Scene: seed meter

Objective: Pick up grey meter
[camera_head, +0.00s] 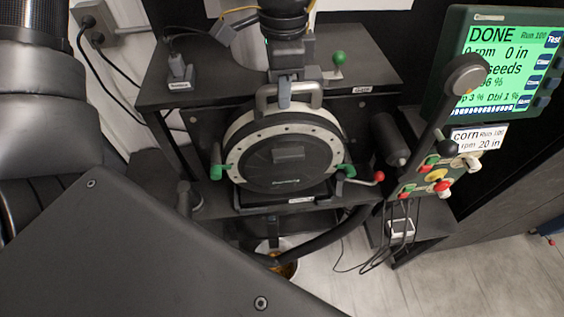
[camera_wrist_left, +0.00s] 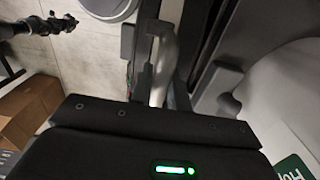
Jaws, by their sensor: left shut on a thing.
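The grey meter (camera_head: 282,155) is a round drum with a dark face, a pale bolted rim and a grey loop handle on top. It sits upright in the dark stand, with green knobs at either side. My left gripper (camera_head: 285,92) comes down from above and is shut on the top bar of the handle. In the left wrist view, the grey handle (camera_wrist_left: 164,68) runs between the fingers. The meter's base appears to be in the stand; whether there is a gap beneath it I cannot tell. My right gripper is not in view.
The stand's upper shelf (camera_head: 222,93) lies behind the handle, with a green-knobbed lever (camera_head: 338,60). A red-tipped lever (camera_head: 378,177) is at right. A green display (camera_head: 510,65) and control panel (camera_head: 440,185) stand further right. A white bucket (camera_head: 287,270) is below. A cardboard box (camera_wrist_left: 25,118) shows in the wrist view.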

